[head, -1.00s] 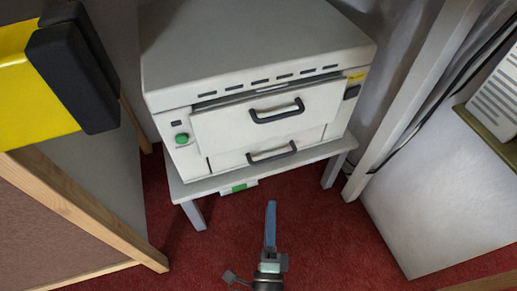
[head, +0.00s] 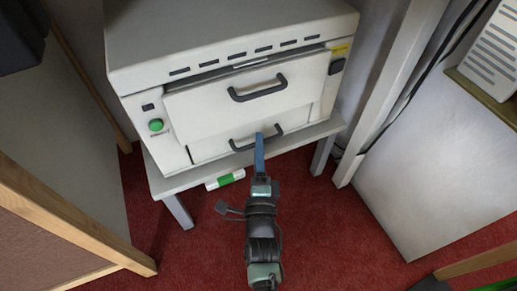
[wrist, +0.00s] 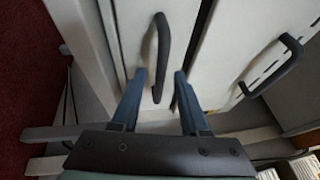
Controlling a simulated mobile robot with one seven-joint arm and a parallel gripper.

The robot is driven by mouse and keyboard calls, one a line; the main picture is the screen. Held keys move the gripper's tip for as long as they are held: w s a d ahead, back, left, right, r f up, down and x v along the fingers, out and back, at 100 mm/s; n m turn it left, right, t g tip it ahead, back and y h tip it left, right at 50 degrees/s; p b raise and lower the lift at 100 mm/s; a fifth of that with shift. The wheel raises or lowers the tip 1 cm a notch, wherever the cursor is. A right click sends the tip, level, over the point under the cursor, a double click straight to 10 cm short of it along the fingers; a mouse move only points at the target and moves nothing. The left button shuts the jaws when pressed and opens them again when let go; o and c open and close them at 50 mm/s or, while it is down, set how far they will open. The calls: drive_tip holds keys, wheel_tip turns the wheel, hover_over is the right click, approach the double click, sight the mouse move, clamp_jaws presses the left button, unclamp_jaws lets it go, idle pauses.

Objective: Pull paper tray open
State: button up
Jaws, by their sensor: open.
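A grey-white machine (head: 230,50) stands on a low grey stand, with two front panels that each carry a dark bar handle. The upper panel (head: 215,105) has the upper handle (head: 258,90). The lower panel, the likely paper tray (head: 212,147), has the lower handle (head: 238,146) and looks shut. My gripper (head: 259,142) is at the lower handle, overlapping its middle in the head view. In the wrist view, my two blue fingers (wrist: 157,88) are open and apart, with the near handle (wrist: 161,50) rising between and beyond their tips. I cannot tell whether they touch it.
The stand (head: 168,187) has legs on both sides, and a white and green object (head: 226,179) is at its front edge. A wood-framed panel (head: 60,225) is at left. A grey cabinet (head: 430,160) and a pale post (head: 385,95) are at right. Red carpet lies between.

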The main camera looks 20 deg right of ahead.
drive_tip(key=shift+c, duration=0.2)
clamp_jaws()
idle(1.2)
